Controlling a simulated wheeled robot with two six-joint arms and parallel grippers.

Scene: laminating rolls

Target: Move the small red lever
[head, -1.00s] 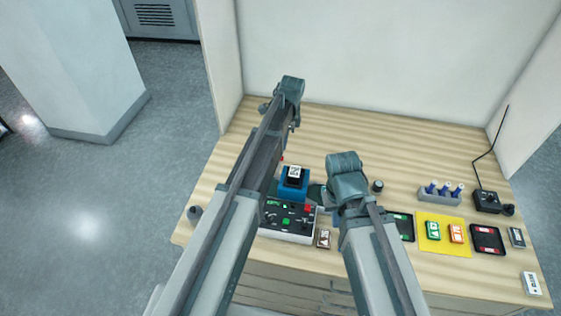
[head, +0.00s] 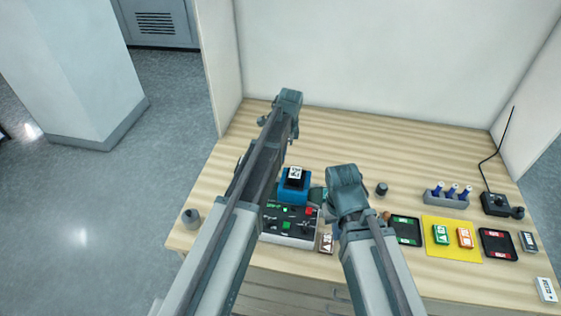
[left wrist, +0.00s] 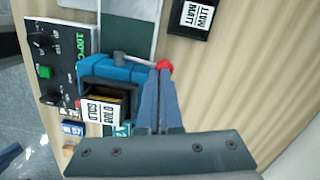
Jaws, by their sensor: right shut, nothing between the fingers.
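The small lever (left wrist: 136,60) is a grey rod with a red ball (left wrist: 165,65) at its end. It sticks out from the blue box (left wrist: 115,72) of the laminator; the head view also shows this box (head: 294,186). My left gripper (left wrist: 162,72) has its fingers side by side, looking shut, with the tips at the rod close to the red ball. I cannot tell whether they touch it. In the head view my left arm hides the lever and left gripper. My right gripper (head: 337,229) is shut and empty, beside the control panel (head: 289,222).
To the right lie a black tray (head: 405,231), a yellow mat (head: 452,254) with green and orange blocks, and another black tray (head: 498,244). A holder (head: 447,201) with blue-topped pieces and a black device (head: 496,204) stand behind. The table's back strip is bare.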

